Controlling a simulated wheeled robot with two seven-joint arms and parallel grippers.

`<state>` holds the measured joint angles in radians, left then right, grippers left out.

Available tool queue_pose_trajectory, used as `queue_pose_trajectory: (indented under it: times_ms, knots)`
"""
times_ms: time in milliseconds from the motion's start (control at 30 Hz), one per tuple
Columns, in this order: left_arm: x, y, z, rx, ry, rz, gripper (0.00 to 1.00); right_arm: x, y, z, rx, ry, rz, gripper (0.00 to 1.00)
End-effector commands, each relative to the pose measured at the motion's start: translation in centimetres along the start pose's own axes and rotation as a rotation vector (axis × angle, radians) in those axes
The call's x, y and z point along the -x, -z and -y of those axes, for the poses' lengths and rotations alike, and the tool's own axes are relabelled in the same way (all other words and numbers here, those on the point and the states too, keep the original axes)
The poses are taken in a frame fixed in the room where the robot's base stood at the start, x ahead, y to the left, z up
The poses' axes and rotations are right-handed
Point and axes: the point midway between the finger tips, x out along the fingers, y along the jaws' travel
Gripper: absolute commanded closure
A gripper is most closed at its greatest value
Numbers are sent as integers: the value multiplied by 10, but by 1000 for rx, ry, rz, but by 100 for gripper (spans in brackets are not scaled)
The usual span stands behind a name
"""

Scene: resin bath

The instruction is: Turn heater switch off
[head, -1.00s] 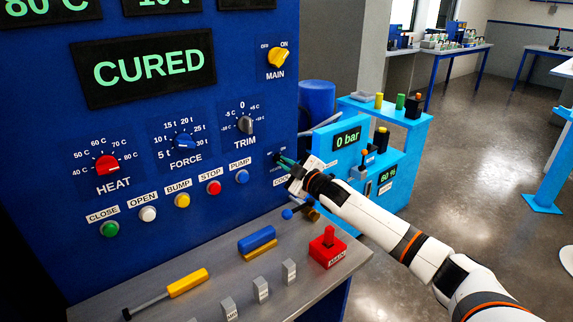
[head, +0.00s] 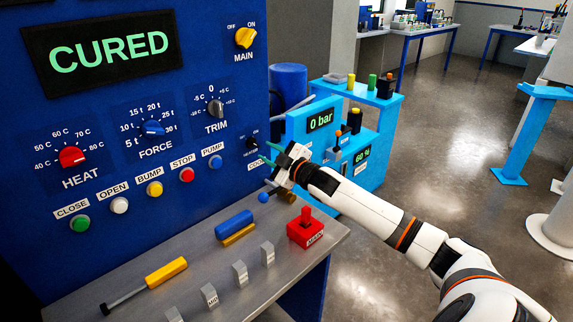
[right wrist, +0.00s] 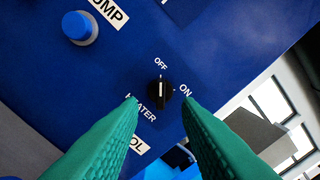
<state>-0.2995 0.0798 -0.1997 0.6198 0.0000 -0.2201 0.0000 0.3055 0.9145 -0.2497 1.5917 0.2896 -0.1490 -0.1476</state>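The heater switch (head: 252,143) is a small black knob on the blue panel, below the trim dial. In the right wrist view the knob (right wrist: 160,92) shows whole, with OFF above it and ON to its right. Its white line stands upright in that picture, in line with the OFF label. My right gripper (head: 269,154) is just in front of the panel by the switch. Its green fingers (right wrist: 161,101) are apart, with the knob showing beyond and between the tips; nothing is held. My left gripper is not in view.
The blue pump button (head: 215,162) is left of the switch. The yellow main switch (head: 246,38) is above. A red block with a handle (head: 306,228) and a yellow-handled tool (head: 166,272) are on the grey ledge (head: 190,300). A light-blue unit (head: 380,125) stands right of the panel.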

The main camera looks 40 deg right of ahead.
Motion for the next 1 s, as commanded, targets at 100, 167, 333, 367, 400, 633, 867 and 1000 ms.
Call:
queue_pose_trajectory:
  times_ms: [100, 167, 333, 367, 400, 633, 867, 1000]
  knots:
    - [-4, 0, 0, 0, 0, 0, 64, 22, 2, -3, 3, -4, -2, 69]
    - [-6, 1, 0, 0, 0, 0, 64, 32, 2, -3, 3, -4, -2, 69]
    - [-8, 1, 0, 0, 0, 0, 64, 56, 1, -2, 2, -3, -1, 69]
    - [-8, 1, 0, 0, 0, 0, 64, 59, 1, -2, 1, -3, -2, 69]
    - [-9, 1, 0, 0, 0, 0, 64, 63, 1, -2, 1, -2, -2, 69]
    - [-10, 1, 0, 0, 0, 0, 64, 75, 0, 0, 2, 0, -1, 69]
    - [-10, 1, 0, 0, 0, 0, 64, 76, 0, 0, 2, 0, -1, 69]
    - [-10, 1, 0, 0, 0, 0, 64, 76, 0, 0, 2, 0, -1, 69]
